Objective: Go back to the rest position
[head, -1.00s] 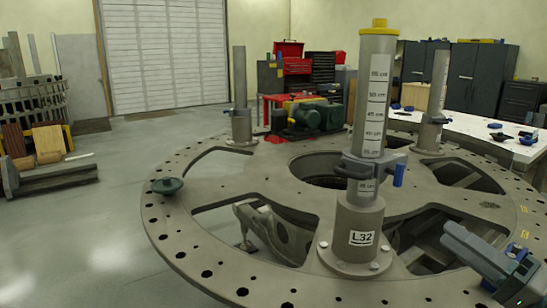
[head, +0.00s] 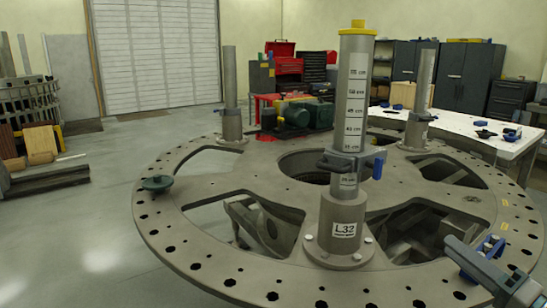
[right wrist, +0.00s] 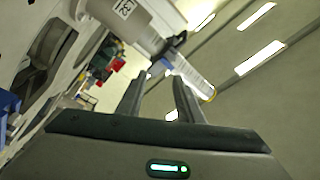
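The round grey turret plate (head: 190,250) fills the middle of the head view. An upright post (head: 352,95) with a yellow cap and a centimetre scale rises from its front socket, labelled L32 (head: 343,230). A dark clamp with a blue handle (head: 378,166) sits around this post, apart from my gripper. My left gripper is out of view.
Two more posts stand at the plate's back left (head: 230,90) and back right (head: 420,95). A dark green knob-like part (head: 157,183) sits on the left rim. A white worktable (head: 470,128) with small blue tools is behind right.

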